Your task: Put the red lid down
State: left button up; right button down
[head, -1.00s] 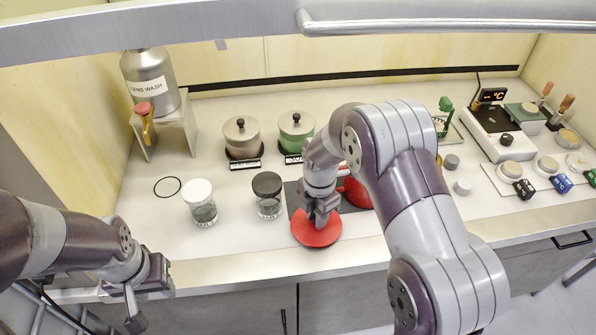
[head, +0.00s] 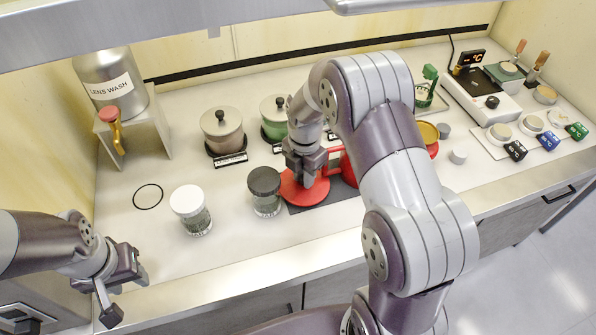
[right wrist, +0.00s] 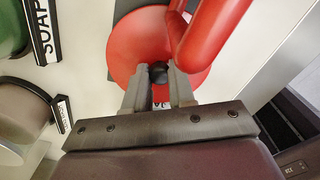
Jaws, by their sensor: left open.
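The red lid (head: 300,190), a flat disc with a black knob, is over the left part of a dark mat (head: 348,192) in the head view. I cannot tell whether it touches the mat. In the right wrist view the lid (right wrist: 135,48) lies below my right gripper (right wrist: 159,80), whose fingers close around the knob (right wrist: 158,70). The right gripper (head: 303,178) partly covers the lid in the head view. A red handle (right wrist: 212,35) overlaps the lid in the right wrist view. My left gripper (head: 122,292) is open and empty at the front left.
A red pot (head: 433,150) with yellowish contents is partly hidden behind my right arm. A black-lidded jar (head: 264,190) stands close left of the lid, a white-lidded jar (head: 190,209) further left. Two lidded pots (head: 222,130) (head: 274,116) stand behind.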

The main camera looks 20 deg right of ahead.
jog(key=c, duration=1.1)
grip_release()
jog(key=shift+s+d+r, duration=0.2)
jog(key=shift+s+d, duration=0.1)
jog(key=shift+s, duration=0.2)
jog(key=shift+o, duration=0.8)
jog(key=shift+d, duration=0.3)
jog(key=shift+w+d+f, duration=0.1)
jog(key=shift+w+f, duration=0.15)
jog(key=shift+w, duration=0.05)
jog(key=shift+w+f, duration=0.1)
jog(key=shift+w, duration=0.2)
jog(key=shift+w+a, duration=0.1)
jog(key=shift+a, duration=0.25)
jog(key=r, duration=0.6)
jog(key=shift+s+d+r+b, duration=0.2)
jog(key=shift+s+r+b, duration=0.1)
jog(key=shift+s+r, duration=0.05)
jog(key=shift+a+r, duration=0.1)
jog(key=shift+r, duration=0.3)
jog(key=s+a+m+t, duration=0.1)
jog(key=s+a+m, duration=0.2)
jog(key=s+m, duration=1.2)
jog(key=m, duration=0.8)
jog(key=shift+s+a+f, duration=0.15)
jog(key=shift+a+f, duration=0.05)
jog(key=shift+f, duration=0.2)
